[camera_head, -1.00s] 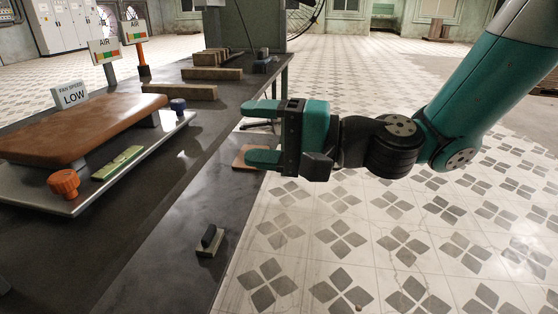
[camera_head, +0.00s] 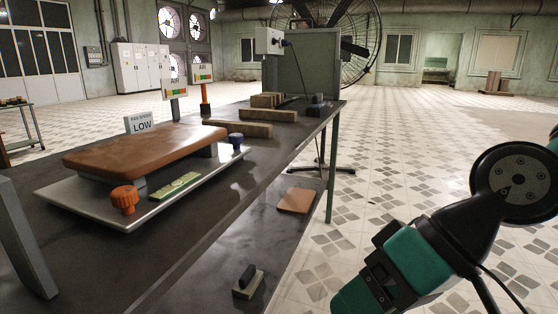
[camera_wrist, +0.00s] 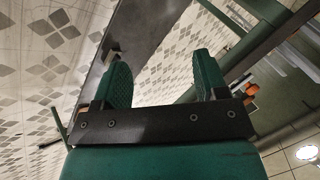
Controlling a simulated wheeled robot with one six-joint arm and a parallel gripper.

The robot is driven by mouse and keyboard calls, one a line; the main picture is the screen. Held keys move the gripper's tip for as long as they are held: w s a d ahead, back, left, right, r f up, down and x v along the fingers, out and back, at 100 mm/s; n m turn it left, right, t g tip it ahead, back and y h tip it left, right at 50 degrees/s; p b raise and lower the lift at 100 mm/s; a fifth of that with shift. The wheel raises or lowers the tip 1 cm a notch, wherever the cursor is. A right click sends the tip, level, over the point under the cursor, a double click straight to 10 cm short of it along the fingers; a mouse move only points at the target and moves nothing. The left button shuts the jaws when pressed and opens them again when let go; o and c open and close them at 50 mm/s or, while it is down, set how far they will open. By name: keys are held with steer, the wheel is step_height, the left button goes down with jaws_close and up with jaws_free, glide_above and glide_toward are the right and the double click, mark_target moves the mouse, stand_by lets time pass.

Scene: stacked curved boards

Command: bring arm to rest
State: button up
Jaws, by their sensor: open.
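My gripper (camera_wrist: 165,85) is open in the wrist view, with its two green fingers apart and nothing between them. In the head view my gripper (camera_head: 350,305) is at the bottom right, to the right of the table and clear of it. Its fingertips are partly cut off by the picture's lower edge. My arm bends up to the right from it. The curved brown board stack (camera_head: 150,147) sits on a grey tray (camera_head: 95,207) on the dark table (camera_head: 185,245), away from my gripper.
A brown square (camera_head: 296,200) is beside the table leg. The tiled floor to the right is open.

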steer(key=s+d+n+h, duration=0.1)
steer(key=s+d+h, duration=0.2)
steer(key=d+h, duration=0.15)
step_height(320, 180, up, 34)
steer(key=y+p, duration=0.1)
steer(key=p, duration=3.4)
steer(key=shift+d, duration=0.2)
steer(key=shift+f, duration=0.1)
steer(key=shift+c, duration=0.3)
